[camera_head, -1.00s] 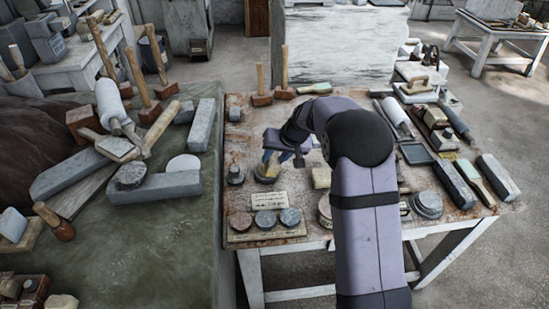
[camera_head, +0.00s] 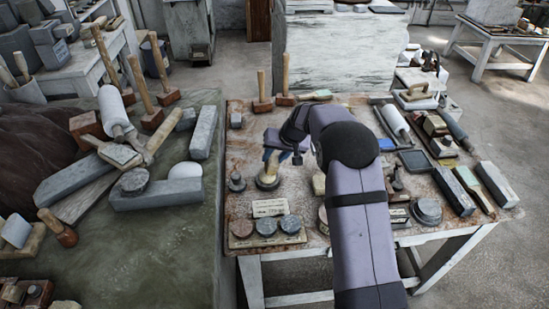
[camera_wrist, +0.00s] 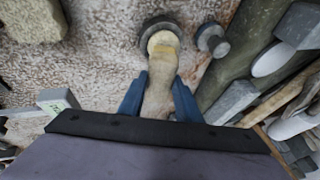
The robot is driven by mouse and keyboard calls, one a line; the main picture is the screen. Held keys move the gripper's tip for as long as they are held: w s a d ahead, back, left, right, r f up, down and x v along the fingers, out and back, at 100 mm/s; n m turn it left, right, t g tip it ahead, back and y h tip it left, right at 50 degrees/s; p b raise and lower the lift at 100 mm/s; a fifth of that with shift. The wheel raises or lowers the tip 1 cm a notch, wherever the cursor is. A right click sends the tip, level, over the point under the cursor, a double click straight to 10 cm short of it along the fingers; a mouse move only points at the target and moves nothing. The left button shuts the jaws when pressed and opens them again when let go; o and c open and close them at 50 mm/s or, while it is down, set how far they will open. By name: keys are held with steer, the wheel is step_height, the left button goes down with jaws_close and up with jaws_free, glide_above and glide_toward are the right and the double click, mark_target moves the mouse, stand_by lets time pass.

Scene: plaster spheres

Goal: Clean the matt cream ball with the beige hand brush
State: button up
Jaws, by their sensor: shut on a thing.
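My gripper (camera_wrist: 158,82) has its two blue fingers on either side of the beige hand brush (camera_wrist: 158,100) and is shut on it. It also shows in the head view (camera_head: 273,155), above the left part of the worktable. The brush points away from the gripper, and its far end reaches the matt cream ball (camera_wrist: 163,39). The ball sits on a dark round stand (camera_wrist: 153,24). The brush end overlaps the ball's near side; I cannot tell whether they touch. In the head view the ball and brush are small and partly merged above the stand (camera_head: 267,184).
A small dark round-based object (camera_head: 237,183) stands just left of the stand. A board with three round discs (camera_head: 266,236) lies in front. Mallets (camera_head: 262,104) stand at the back edge. A grey block (camera_head: 454,191) and other tools crowd the right side.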

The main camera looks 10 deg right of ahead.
mark_target(274, 168)
steer(key=shift+f, duration=0.1)
steer(key=shift+s+b, duration=0.65)
steer(key=shift+s, duration=0.4)
steer(key=shift+s, duration=0.1)
steer(key=shift+s+b, duration=0.65)
steer(key=shift+s, duration=0.35)
steer(key=shift+w+d+r+p, duration=0.15)
steer(key=shift+w+r+p, duration=0.6)
steer(key=shift+w+p, duration=0.3)
steer(key=shift+a+f+b, duration=0.2)
steer(key=shift+f+b, duration=0.45)
steer(key=shift+f, duration=0.05)
steer(key=shift+w+r, duration=0.1)
steer(key=shift+w, duration=0.1)
